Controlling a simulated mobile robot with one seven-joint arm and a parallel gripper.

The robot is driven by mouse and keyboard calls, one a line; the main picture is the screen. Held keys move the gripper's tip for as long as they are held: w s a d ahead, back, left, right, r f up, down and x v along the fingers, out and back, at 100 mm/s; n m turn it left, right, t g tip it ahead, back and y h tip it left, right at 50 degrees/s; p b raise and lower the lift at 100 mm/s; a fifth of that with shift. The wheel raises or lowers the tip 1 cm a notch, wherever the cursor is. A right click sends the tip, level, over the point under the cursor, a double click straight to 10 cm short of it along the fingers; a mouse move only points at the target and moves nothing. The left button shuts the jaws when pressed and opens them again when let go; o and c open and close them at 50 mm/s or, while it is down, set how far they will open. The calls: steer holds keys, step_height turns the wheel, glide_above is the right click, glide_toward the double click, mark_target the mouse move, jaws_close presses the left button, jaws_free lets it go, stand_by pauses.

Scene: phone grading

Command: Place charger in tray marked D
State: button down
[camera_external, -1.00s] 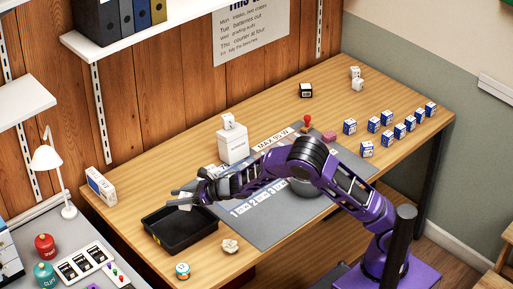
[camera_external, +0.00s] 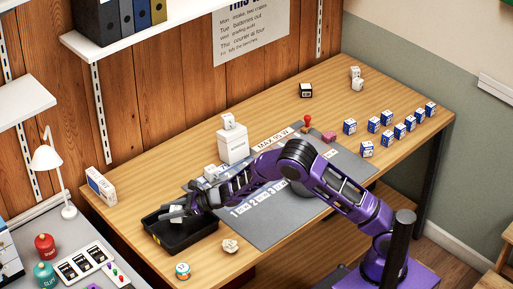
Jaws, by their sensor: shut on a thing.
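A black tray (camera_external: 205,232) stands on the wooden table at the left. A small yellow mark shows on its near left side, too small to read as a letter. My gripper (camera_external: 174,213) is over the left part of the tray, low near its rim. It is shut on a small white block, the charger (camera_external: 177,211), which is partly hidden by the fingers. I cannot tell whether the charger touches the tray floor.
A grey mat (camera_external: 265,235) with printed numbers lies right of the tray. A white box (camera_external: 232,145) stands behind. A crumpled pale object (camera_external: 230,245) and a small round tin (camera_external: 183,270) lie in front. Several blue-white boxes (camera_external: 387,118) stand at the right.

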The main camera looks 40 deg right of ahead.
mark_target(170, 228)
steer(key=shift+f, duration=2.1)
steer(key=shift+f, duration=0.1)
steer(key=shift+c, duration=1.7)
jaws_free()
steer(key=shift+b, duration=0.3)
steer(key=v, duration=1.2)
steer(key=shift+p, duration=0.3)
